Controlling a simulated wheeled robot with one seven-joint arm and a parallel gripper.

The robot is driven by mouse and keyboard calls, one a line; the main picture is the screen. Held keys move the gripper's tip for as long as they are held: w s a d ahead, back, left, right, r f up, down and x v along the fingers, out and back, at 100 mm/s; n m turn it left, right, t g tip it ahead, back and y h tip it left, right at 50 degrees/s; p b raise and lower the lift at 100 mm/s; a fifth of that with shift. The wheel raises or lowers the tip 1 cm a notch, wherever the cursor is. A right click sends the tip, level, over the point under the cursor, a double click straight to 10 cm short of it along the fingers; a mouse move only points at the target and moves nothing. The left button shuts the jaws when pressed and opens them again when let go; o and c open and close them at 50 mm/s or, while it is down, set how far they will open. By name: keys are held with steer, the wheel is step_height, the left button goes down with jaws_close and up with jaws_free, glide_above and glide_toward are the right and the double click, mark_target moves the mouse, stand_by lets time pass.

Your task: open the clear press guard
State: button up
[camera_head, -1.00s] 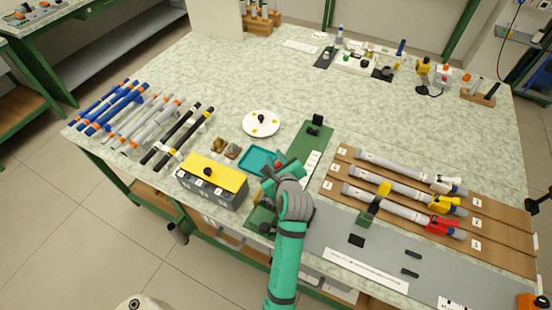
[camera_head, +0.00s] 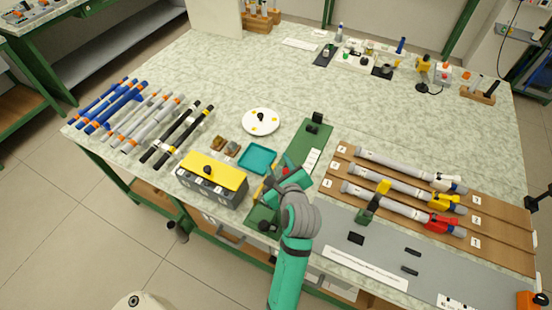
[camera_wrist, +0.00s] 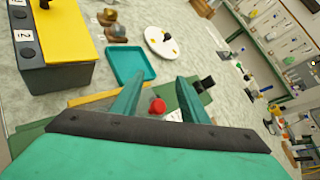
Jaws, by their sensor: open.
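The green press base (camera_head: 311,141) runs from the middle of the bench toward its front edge, with a black fitting (camera_head: 316,118) at its far end. It also shows in the wrist view (camera_wrist: 196,98). My gripper (camera_wrist: 160,84) is open above the base, its two teal fingers apart and empty. A red knob (camera_wrist: 157,105) shows between the fingers, beyond the palm. A yellow strip (camera_wrist: 92,98) lies left of the fingers, partly hidden by the left one. I cannot make out the clear guard itself. My gripper and wrist cover the middle of the press in the head view.
A teal tray (camera_head: 257,158) and a grey box with yellow lid (camera_head: 213,171) stand left of the press. Racked grey rods (camera_head: 390,164) lie on brown boards to the right. A white disc (camera_head: 261,122) lies behind the tray.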

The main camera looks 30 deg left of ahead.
steer(key=v, duration=0.5)
steer(key=shift+d, duration=0.1)
stand_by(0.4)
